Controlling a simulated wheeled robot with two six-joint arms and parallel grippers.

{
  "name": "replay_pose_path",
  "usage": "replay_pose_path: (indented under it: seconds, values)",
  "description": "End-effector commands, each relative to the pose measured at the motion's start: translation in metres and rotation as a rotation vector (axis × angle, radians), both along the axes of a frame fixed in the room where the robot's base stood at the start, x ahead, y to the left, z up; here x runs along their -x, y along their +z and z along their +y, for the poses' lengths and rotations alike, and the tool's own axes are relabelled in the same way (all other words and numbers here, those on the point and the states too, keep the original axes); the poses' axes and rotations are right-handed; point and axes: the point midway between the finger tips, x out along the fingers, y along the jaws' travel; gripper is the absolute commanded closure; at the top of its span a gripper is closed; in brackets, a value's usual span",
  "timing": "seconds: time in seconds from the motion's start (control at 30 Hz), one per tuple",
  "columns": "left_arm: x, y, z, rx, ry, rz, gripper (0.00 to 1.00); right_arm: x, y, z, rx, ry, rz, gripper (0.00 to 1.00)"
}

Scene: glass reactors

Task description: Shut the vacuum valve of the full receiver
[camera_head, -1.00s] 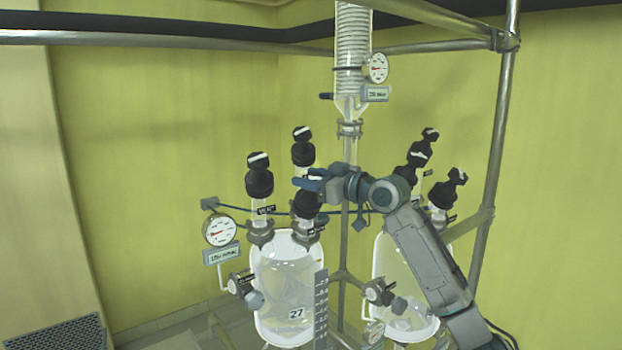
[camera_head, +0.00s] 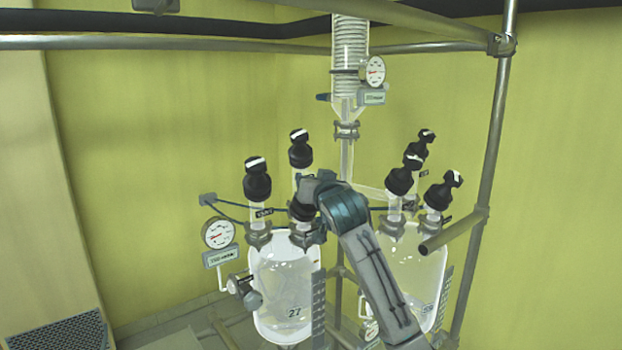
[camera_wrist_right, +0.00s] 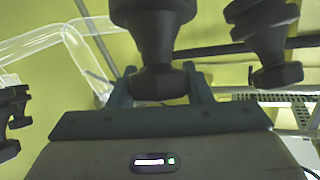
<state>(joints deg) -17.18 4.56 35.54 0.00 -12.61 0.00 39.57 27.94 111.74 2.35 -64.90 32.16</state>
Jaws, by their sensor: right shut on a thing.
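The left receiver (camera_head: 285,275), a glass vessel marked 27, holds pale liquid; its level is hard to read. Black-capped valves stand on it: a front left one (camera_head: 257,180), a rear one (camera_head: 300,150) and a front right one (camera_head: 302,211). My right gripper (camera_head: 308,203) reaches over the front right valve and partly hides it. In the wrist view, its jaws (camera_wrist_right: 160,88) are shut around the lower knob of a black valve (camera_wrist_right: 160,30). The right receiver (camera_head: 418,260) also carries several black-capped valves (camera_head: 440,192). My left gripper is not identifiable in view.
A round gauge (camera_head: 217,233) sits left of the left receiver. The condenser column (camera_head: 349,55) rises behind, with another gauge (camera_head: 375,71). A metal frame post (camera_head: 492,140) stands at right. Another black valve (camera_wrist_right: 265,40) is close right of the jaws in the wrist view.

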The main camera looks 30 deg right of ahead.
Motion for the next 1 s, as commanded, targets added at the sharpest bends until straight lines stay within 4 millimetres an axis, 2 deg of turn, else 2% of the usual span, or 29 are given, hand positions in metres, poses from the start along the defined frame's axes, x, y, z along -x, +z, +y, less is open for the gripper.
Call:
replay_pose_path:
  seconds: [0.37, 1.0]
  values:
    - [0.000, 0.000, 0.000, 0.000, 0.000, 0.000, 0.64, 0.002, -0.002, -0.003, -0.182, -0.306, 0.015, 0.78]
    - [0.000, -0.015, 0.000, 0.000, 0.000, 0.000, 0.64, 0.009, -0.007, -0.010, -0.481, -0.835, 0.039, 0.78]
